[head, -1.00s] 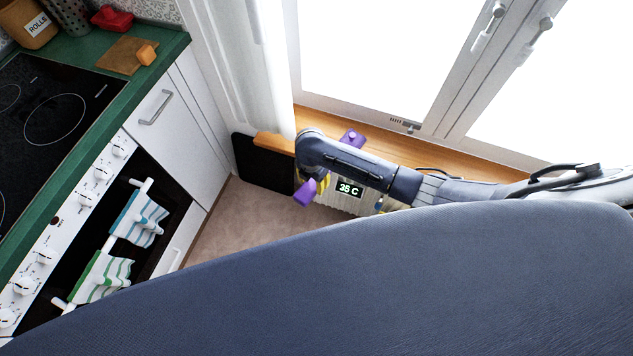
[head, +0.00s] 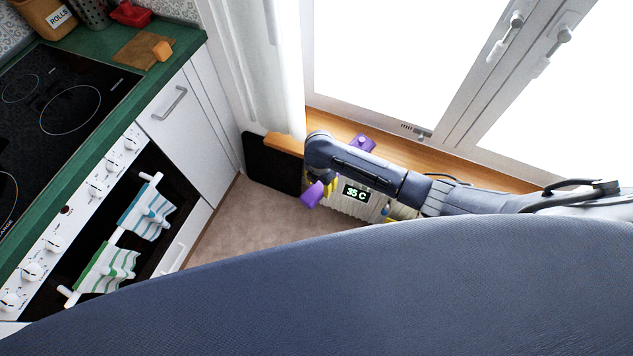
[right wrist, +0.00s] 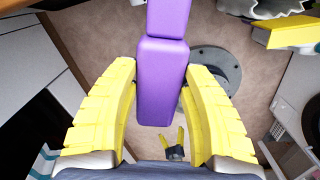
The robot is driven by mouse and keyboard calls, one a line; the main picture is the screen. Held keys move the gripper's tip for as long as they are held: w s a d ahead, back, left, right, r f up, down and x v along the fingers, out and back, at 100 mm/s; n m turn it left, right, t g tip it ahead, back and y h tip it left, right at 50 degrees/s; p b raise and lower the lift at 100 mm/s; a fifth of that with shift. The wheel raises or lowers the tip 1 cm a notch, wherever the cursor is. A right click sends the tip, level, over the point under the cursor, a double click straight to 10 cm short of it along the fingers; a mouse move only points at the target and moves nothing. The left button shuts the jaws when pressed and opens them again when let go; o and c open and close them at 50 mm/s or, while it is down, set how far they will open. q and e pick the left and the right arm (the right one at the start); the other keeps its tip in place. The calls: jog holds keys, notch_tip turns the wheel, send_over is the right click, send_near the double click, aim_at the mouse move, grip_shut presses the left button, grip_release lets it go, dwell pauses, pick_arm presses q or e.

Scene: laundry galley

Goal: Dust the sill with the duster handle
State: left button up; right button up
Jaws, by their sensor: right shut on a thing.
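The purple duster handle (right wrist: 162,75) lies between the two yellow fingers of my right gripper (right wrist: 162,95) in the right wrist view. This gripper (head: 320,184) is shut on it. In the head view a purple end (head: 313,194) sticks out below the gripper, in front of the sill. Another purple piece (head: 362,143) shows at the wooden sill (head: 410,153), beyond my arm; the arm hides whether the two join. My arm covers part of the sill. Low in the right wrist view, a small, distant gripper, apparently my left (right wrist: 173,146), has its yellow fingers apart.
A black panel (head: 272,165) stands left of my gripper, near the white curtain (head: 288,70). The window (head: 400,60) rises behind the sill. A stove with striped towels (head: 147,219) is at left.

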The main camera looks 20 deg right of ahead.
jog(key=s+d, duration=0.7)
jog(key=d, duration=0.2)
jog(key=shift+s+d+f, duration=0.15)
jog(key=shift+d, duration=0.15)
dwell(1.4)
jog(key=shift+s+d, duration=1)
jog(key=shift+d, duration=0.25)
notch_tip(320, 180, up, 7)
dwell(0.4)
dwell(0.6)
